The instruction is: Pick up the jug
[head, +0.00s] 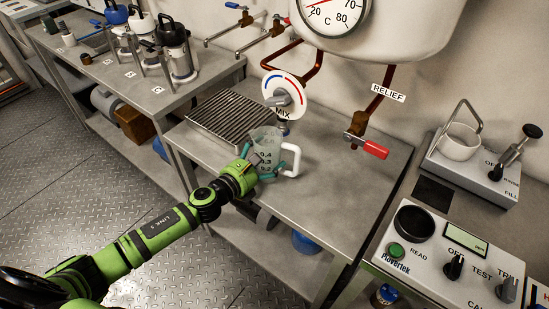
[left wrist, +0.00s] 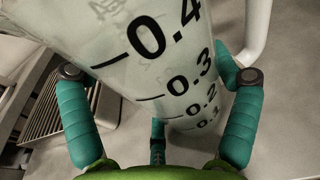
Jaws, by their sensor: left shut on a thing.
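The jug (head: 266,143) is clear and tapered, with black volume marks and a white handle on its right. It stands upright at the worktable, near the MIX dial and in front of the slatted drain grate. My left gripper (head: 258,164) is shut on the jug, its teal fingers around the body. In the left wrist view the jug (left wrist: 140,62) fills the middle, with marks from 0.4 down to 0.1 facing me and a finger on each side. I cannot tell whether its base touches the tabletop. My right gripper is not in view.
The drain grate (head: 232,117) lies left of the jug. The MIX dial (head: 284,93) and a red-handled RELIEF valve (head: 368,147) are close behind and to the right. Bare tabletop (head: 330,190) lies right of the jug. A Plovertek meter (head: 440,262) stands at the lower right.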

